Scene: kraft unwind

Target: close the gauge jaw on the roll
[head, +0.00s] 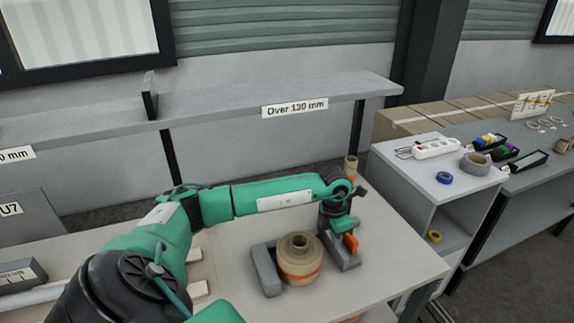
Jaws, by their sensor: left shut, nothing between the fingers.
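The brown kraft roll (299,262) stands upright on the table, an orange band around its lower part. The gauge has a grey left jaw (265,270) close beside the roll's left side. Its grey right jaw (347,262) is at the roll's right, with an orange piece (351,243) on it. I cannot tell whether either jaw touches the roll. My left gripper (340,232) points down at the right jaw, behind and right of the roll. It is shut and empty; its fingertips are hard to make out. My right gripper is out of view.
A grey shelf labelled "Over 130 mm" (225,105) runs behind the table (405,250). A narrow brown roll (350,166) stands behind my left wrist. A grey cabinet (440,185) with tapes and a power strip stands at right. The table's right part is clear.

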